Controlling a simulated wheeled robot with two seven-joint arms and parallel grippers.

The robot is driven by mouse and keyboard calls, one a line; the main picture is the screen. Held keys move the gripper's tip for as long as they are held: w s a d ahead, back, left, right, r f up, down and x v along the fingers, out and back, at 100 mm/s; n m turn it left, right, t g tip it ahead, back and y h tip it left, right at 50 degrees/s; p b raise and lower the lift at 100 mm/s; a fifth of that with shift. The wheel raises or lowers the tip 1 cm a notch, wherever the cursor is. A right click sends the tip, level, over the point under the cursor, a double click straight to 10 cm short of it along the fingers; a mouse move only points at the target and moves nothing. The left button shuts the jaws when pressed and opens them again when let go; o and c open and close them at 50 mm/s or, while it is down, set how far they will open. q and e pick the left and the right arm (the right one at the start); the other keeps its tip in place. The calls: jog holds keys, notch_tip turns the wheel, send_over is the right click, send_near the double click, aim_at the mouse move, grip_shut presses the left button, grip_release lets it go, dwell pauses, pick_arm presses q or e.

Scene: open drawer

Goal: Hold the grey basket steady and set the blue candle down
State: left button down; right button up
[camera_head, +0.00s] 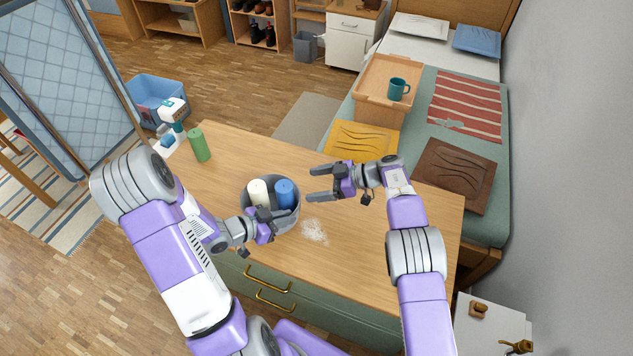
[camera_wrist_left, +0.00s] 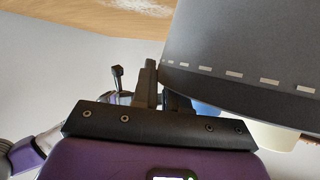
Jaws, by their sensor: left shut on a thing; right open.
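The grey basket (camera_head: 291,217) stands on the wooden table top near its front edge. The blue candle (camera_head: 285,192) is inside it on the right, beside a cream candle (camera_head: 258,191). My left gripper (camera_head: 264,214) is shut on the basket's near wall. In the left wrist view the basket's dark wall (camera_wrist_left: 240,45) fills the upper right, and parts of the blue candle (camera_wrist_left: 206,108) and cream candle (camera_wrist_left: 272,136) show past its edge. My right gripper (camera_head: 315,184) is open and empty just right of the basket, fingers pointing left, apart from the blue candle.
A green candle (camera_head: 199,145) stands at the table's far left. A whitish patch (camera_head: 314,231) lies on the table right of the basket. The table (camera_head: 390,240) is clear to the right. A bed with pillows and a wooden tray (camera_head: 366,88) holding a teal mug stands behind.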

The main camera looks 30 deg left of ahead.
pick_arm(q)
jog(key=c, duration=1.1)
grip_release()
jog(key=shift+s, duration=0.1)
